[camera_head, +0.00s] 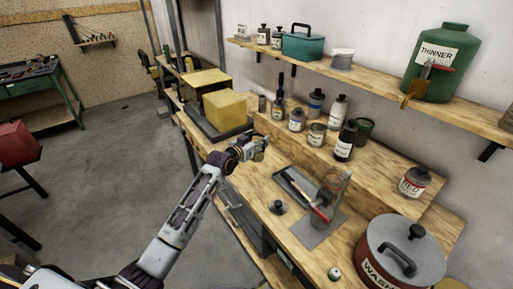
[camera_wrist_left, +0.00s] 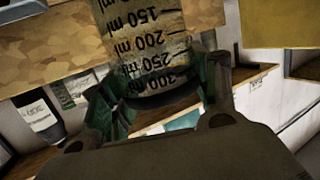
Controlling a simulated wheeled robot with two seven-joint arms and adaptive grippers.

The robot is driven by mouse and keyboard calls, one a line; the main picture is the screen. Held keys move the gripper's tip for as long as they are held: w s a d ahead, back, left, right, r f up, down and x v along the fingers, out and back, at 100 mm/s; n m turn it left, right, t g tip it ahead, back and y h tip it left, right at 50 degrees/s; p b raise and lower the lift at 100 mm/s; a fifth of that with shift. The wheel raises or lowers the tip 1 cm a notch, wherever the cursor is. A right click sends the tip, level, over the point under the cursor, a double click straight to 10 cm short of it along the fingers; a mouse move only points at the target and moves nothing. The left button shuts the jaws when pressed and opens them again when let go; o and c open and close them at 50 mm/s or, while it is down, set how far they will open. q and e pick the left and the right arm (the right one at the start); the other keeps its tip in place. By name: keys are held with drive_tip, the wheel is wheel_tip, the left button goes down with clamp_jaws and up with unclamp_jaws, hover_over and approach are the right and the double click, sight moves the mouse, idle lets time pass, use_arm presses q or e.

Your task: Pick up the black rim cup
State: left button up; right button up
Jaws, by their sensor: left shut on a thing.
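In the left wrist view, a worn grey-tan measuring cup (camera_wrist_left: 150,42) with black ml markings and a black rim (camera_wrist_left: 165,95) is between the green fingers of my left gripper (camera_wrist_left: 160,88). The fingers are shut on it from both sides. The cup's far end is cut off by the top of the picture. My right gripper is not in view.
The wooden workbench (camera_head: 262,182) holds yellow boxes (camera_head: 225,109), several bottles and cans, a grey tray (camera_head: 294,186), a clear container (camera_head: 337,181) and a large red-brown pot (camera_head: 375,257). A wall shelf (camera_head: 385,84) with a green thinner jug (camera_head: 440,75) is above.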

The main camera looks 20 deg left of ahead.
use_arm(q)
drive_tip(key=shift+r, duration=2.6)
drive_tip(key=shift+b, duration=0.3)
